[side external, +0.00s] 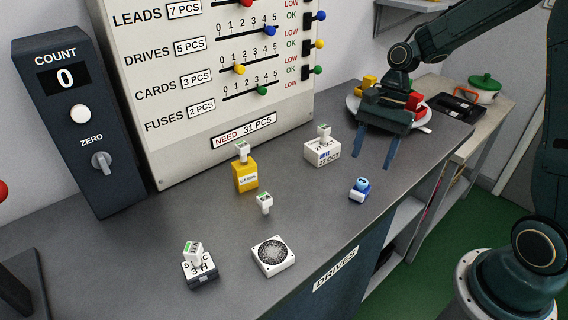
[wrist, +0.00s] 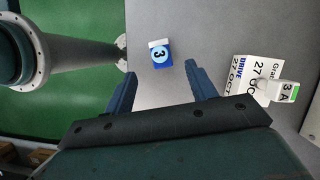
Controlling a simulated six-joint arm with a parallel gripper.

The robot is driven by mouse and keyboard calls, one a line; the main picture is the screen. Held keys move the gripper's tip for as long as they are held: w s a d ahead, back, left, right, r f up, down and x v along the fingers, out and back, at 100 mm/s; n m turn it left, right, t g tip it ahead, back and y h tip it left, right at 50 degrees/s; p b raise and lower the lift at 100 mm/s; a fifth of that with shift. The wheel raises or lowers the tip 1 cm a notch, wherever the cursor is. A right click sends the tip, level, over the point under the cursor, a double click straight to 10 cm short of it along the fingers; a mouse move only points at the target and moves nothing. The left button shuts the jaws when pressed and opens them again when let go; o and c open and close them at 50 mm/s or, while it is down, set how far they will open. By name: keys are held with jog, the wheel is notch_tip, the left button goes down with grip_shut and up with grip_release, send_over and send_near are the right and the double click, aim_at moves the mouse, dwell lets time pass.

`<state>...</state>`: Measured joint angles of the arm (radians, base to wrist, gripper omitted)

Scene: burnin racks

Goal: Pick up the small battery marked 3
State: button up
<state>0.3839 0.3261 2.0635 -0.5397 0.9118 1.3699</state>
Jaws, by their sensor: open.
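The small battery marked 3 (wrist: 160,55) is blue with a white part and a light blue disc bearing the 3. It sits on the grey bench, and it also shows in the side external view (side external: 359,188) near the front edge. My gripper (side external: 388,164) is open and empty, above the bench and to the right of the battery in that view. In the wrist view my two blue fingers (wrist: 160,78) point toward the battery. The battery lies just beyond the fingertips, roughly between their lines, apart from both.
A white drive box (side external: 322,152) with a tag stands near the battery and shows right of my fingers in the wrist view (wrist: 250,82). A yellow cards box (side external: 245,178), a white fan (side external: 272,256) and a dark tagged block (side external: 200,272) stand further left. Bench around the battery is clear.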

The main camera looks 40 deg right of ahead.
aim_at(363, 180)
jog(key=shift+x, duration=1.55)
jog(key=shift+f, duration=0.1)
jog(key=shift+x, duration=2.5)
jog(key=shift+c, duration=0.5)
jog(key=c, duration=1)
